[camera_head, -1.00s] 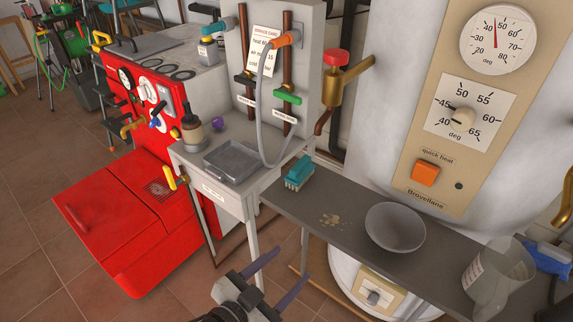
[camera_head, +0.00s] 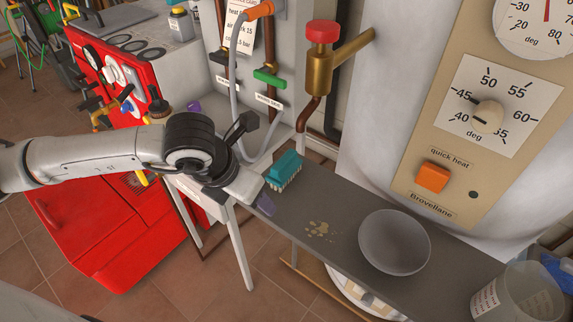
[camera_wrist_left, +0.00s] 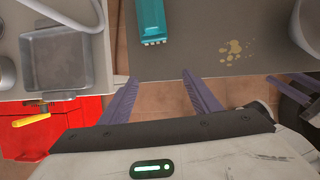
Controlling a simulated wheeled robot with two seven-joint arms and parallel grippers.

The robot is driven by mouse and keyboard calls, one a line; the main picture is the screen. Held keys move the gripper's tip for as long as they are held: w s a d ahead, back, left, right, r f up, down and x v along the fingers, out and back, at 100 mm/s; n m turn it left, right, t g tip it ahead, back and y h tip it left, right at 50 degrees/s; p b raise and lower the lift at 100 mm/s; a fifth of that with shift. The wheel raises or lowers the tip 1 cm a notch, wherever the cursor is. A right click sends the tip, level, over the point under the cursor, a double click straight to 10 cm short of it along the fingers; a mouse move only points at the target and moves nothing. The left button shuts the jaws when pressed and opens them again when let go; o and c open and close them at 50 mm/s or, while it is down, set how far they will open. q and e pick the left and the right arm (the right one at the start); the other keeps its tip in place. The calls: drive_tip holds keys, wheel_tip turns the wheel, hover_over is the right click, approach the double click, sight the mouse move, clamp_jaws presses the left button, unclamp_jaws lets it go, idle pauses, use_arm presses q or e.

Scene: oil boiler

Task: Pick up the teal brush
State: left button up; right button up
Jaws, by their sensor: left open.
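The teal brush (camera_head: 285,171) lies on the grey shelf (camera_head: 345,215) near its left end, bristles showing along its side. It also shows in the left wrist view (camera_wrist_left: 153,20), at the top, beyond the fingertips. My left gripper (camera_head: 264,202) comes in from the left in the head view, just short of the brush at the shelf's front edge. In the left wrist view its two purple fingers (camera_wrist_left: 160,82) are spread apart and empty, with the brush ahead between their lines. My right gripper is not clearly identifiable in the head view.
A pale crumb patch (camera_head: 320,230), a grey bowl (camera_head: 394,241) and a clear jug (camera_head: 517,295) are on the shelf to the right of the brush. A metal tray (camera_wrist_left: 64,55) is left of it. Pipes and a red-knobbed valve (camera_head: 322,32) rise behind.

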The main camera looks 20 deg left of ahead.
sight(282, 161)
use_arm(q)
drive_tip(key=w+d, duration=0.1)
drive_tip(key=w, duration=0.2)
drive_tip(key=w+d, duration=0.1)
drive_tip(key=w, duration=0.3)
drive_tip(key=w+d+p, duration=0.1)
drive_tip(key=w, duration=0.3)
drive_tip(key=shift+r, duration=0.1)
drive_tip(key=shift+w+d+f, duration=0.1)
drive_tip(key=shift+w+f, duration=0.2)
drive_tip(key=shift+f, duration=0.3)
drive_tip(key=c, duration=1.2)
